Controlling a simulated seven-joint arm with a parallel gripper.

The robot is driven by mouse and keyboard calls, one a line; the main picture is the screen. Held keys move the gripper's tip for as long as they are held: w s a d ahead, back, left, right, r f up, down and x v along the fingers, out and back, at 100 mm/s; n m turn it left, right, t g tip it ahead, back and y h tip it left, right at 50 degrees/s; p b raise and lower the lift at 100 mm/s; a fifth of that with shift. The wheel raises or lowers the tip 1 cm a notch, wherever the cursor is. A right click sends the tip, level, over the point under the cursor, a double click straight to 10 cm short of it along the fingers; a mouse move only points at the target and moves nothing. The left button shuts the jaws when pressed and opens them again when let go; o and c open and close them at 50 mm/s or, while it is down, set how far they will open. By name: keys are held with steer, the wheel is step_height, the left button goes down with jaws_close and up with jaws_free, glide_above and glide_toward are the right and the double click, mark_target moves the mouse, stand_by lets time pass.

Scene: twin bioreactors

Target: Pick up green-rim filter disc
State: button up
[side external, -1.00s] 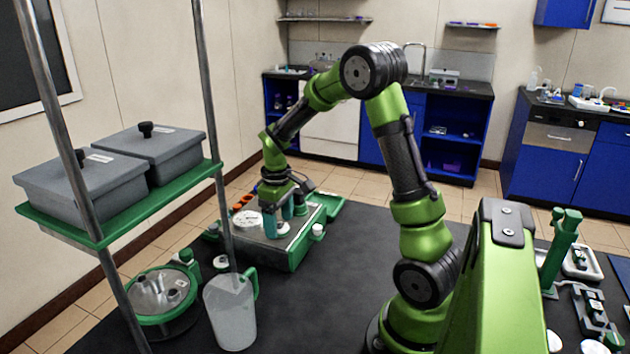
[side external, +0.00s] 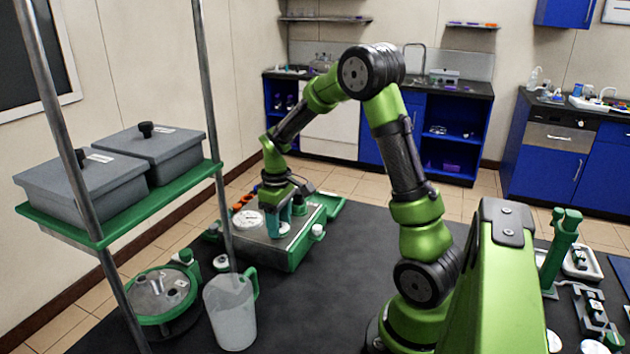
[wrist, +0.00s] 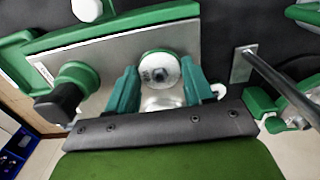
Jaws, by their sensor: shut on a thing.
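The green-rim filter disc (wrist: 160,70) has a pale face, a dark centre and a green rim. In the wrist view it sits between the two teal fingers of my gripper (wrist: 159,84), which is shut on it. In the side view my gripper (side external: 287,222) points down low over the metal top of a green-sided unit (side external: 263,247). A small pale patch shows between the fingers there, but most of the disc is hidden. I cannot tell whether the disc still touches the surface beneath it.
A white round piece (side external: 248,221) lies on the unit, left of my gripper. A white knob (side external: 317,231) is on its right side. A clear jug (side external: 231,312) and a round green-rimmed vessel (side external: 162,295) stand in front. Rack posts (side external: 211,130) rise at left. The dark table middle is clear.

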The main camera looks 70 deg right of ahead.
steer(key=shift+r, duration=0.6)
step_height(320, 180, up, 2)
steer(key=shift+r, duration=0.15)
steer(key=s+a+r, duration=0.2)
steer(key=s+a, duration=0.1)
steer(key=s, duration=0.4)
steer(key=s+a+r, duration=0.2)
steer(key=s+a, duration=0.1)
steer(key=s, duration=0.4)
steer(key=shift+s+a+r, duration=0.25)
steer(key=shift+a, duration=0.1)
